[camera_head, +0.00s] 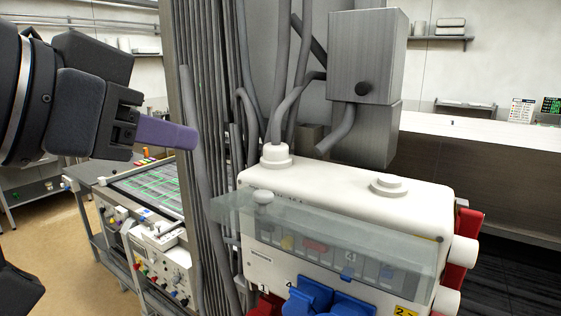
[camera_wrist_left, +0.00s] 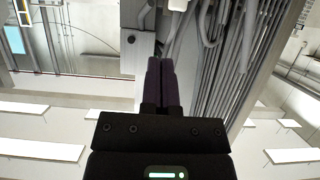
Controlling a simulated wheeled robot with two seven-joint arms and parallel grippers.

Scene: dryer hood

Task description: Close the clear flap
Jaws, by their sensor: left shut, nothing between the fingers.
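The clear flap (camera_head: 340,238) is a see-through, greenish panel on the front of a white box (camera_head: 340,190) in the head view. It sticks out toward me from the box, and its left corner reaches past the box's left side, so it looks raised open. A row of small coloured switches shows through it. My left gripper (camera_head: 190,137) has purple fingers, is shut and empty, and hangs up and left of the flap, clear of it. Its fingers also show closed together in the left wrist view (camera_wrist_left: 161,82), where I cannot make out the flap. My right gripper is not in view.
Grey vertical pipes (camera_head: 205,130) stand between my left gripper and the box. Cables run down to the box top, below a grey metal cabinet (camera_head: 367,60). Blue sockets (camera_head: 310,298) sit below the flap, red ones at the right side. A workbench with instruments (camera_head: 160,240) stands left.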

